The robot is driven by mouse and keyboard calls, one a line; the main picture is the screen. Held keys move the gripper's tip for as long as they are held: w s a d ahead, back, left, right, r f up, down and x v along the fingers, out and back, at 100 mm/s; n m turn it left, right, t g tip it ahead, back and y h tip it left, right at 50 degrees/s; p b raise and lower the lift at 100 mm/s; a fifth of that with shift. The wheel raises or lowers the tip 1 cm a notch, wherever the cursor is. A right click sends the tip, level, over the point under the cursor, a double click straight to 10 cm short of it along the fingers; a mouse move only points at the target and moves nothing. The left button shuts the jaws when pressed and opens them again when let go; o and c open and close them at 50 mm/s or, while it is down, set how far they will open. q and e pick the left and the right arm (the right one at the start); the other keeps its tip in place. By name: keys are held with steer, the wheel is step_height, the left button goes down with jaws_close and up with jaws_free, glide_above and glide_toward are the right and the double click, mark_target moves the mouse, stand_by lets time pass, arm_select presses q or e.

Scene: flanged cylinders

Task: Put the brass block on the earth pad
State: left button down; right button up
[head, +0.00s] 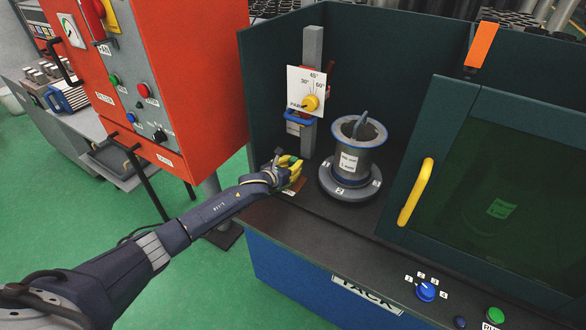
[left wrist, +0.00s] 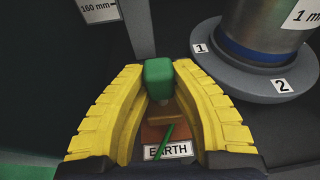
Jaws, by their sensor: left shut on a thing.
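My left gripper (head: 291,172) has yellow fingers and is low at the left end of the bench's dark top. In the left wrist view the fingers (left wrist: 160,88) are closed around a green grip (left wrist: 159,78). Below the grip is a brownish brass block (left wrist: 168,114), partly hidden by the grip. The copper-brown earth pad (left wrist: 153,134) lies under the block, with a white EARTH label (left wrist: 168,151) at its near edge. I cannot tell whether the block touches the pad. A thin green strand (left wrist: 165,143) crosses the pad. My right gripper is not in view.
A grey flanged cylinder (head: 353,150) stands on a numbered round base (head: 350,186) just right of the gripper. A post with an angle dial (head: 309,95) rises behind. An orange cabinet (head: 180,80) is at the left, a door with a yellow handle (head: 415,192) at the right.

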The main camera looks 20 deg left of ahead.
arm_select(q)
steer(key=shift+f, duration=0.95)
steer(key=shift+f, duration=0.15)
steer(key=c, duration=1.3)
jaws_free()
steer(key=shift+o, duration=0.2)
steer(key=v, duration=1.2)
